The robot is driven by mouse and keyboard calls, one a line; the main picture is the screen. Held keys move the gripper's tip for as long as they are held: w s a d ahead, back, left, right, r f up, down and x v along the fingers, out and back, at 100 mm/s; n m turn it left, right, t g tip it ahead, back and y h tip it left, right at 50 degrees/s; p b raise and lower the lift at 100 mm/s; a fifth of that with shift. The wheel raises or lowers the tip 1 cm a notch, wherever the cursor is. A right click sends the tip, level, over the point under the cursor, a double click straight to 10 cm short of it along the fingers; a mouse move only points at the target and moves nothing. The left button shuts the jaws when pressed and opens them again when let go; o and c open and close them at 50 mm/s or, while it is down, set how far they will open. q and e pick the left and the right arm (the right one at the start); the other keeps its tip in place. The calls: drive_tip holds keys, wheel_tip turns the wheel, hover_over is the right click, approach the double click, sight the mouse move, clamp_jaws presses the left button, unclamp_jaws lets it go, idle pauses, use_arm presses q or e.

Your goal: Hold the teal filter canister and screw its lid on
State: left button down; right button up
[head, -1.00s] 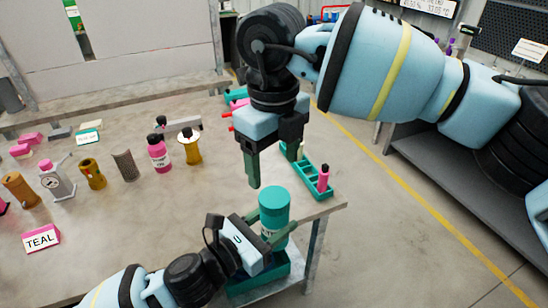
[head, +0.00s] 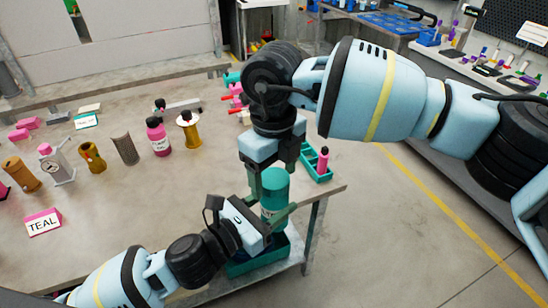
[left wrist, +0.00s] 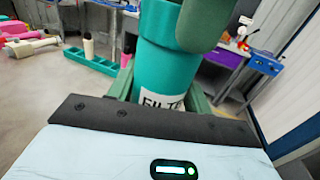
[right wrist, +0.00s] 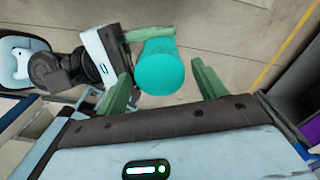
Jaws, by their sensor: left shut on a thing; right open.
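The teal filter canister (head: 268,213) stands upright near the table's right edge. My left gripper (head: 268,226) is shut on its body, with fingers on both sides, also seen in the left wrist view (left wrist: 160,98). The teal lid (head: 275,181) sits on top of the canister; its round top shows in the right wrist view (right wrist: 162,66). How tightly it is seated I cannot tell. My right gripper (head: 272,182) is open above and around the lid, pointing down. In the right wrist view its fingers (right wrist: 164,84) are apart, with visible gaps beside the lid.
A teal tray (head: 265,262) is below the canister. A teal rack (head: 318,176) with a pink bottle (head: 323,160) stands behind, close to my right gripper. The middle of the table is clear.

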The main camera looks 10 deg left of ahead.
drive_tip(key=shift+f, duration=0.3)
drive_tip(key=shift+c, duration=0.3)
drive_tip(key=c, duration=0.9)
drive_tip(key=o, duration=1.1)
drive_tip(key=shift+o, duration=0.2)
wheel_tip(320, 180, up, 12)
drive_tip(key=shift+w, duration=0.1)
